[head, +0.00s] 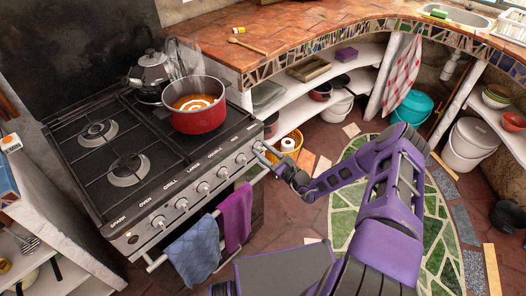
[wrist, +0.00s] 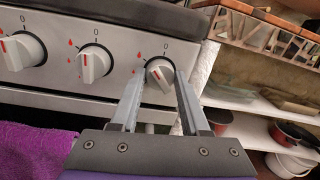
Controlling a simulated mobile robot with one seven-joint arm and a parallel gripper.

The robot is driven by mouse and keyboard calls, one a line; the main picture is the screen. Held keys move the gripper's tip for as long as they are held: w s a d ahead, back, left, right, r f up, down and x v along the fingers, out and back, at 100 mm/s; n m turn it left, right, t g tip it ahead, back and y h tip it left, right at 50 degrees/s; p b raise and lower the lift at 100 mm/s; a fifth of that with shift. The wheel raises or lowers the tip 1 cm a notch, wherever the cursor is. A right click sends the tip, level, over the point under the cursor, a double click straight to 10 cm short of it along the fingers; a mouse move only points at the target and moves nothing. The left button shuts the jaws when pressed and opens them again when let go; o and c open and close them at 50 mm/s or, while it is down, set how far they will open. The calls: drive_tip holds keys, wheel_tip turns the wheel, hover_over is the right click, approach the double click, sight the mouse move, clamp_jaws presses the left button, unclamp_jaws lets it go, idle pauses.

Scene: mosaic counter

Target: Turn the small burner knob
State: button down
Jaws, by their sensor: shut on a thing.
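My gripper (wrist: 160,84) is shut on this knob, with one finger on each side. In the head view my gripper (head: 264,153) reaches the panel's right end from the right, and the knob is partly hidden there.
Other knobs (head: 203,187) line the panel to the left. A red pot (head: 198,119) and a kettle (head: 154,71) stand on the stove (head: 85,160). Blue (head: 192,254) and purple (head: 235,217) towels hang below. White shelves (head: 297,110) lie just right of the stove.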

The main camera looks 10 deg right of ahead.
drive_tip(key=shift+n, duration=1.8)
drive_tip(key=shift+y, duration=0.4)
drive_tip(key=shift+c, duration=1.9)
unclamp_jaws()
drive_tip(key=v, duration=1.7)
drive_tip(key=shift+s, duration=0.2)
drive_tip(key=shift+d+r, duration=0.1)
drive_tip(key=shift+d, duration=0.05)
clamp_jaws()
